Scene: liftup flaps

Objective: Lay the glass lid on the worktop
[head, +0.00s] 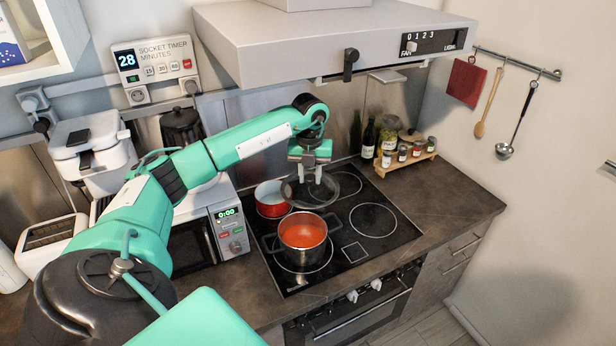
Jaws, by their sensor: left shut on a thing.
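The glass lid (322,198) is a dark, see-through disc and looks roughly level. My left gripper (309,176) points down and is shut on the lid at its top; the jaws hide the grip point. The lid is over the black hob, just behind the steel pot (303,257) in the picture, and its height above the hob is hard to tell. The pot stands uncovered on the front-left of the hob, with orange-red food inside. The dark brown worktop (440,205) shows bare to the right of the hob. My right gripper is out of view.
A red pan (272,205) stands on the hob left of the lid. A microwave (222,235) stands left of the hob. A wooden rack (405,160) with jars and bottles is at the back right. The range hood (330,45) overhangs the hob.

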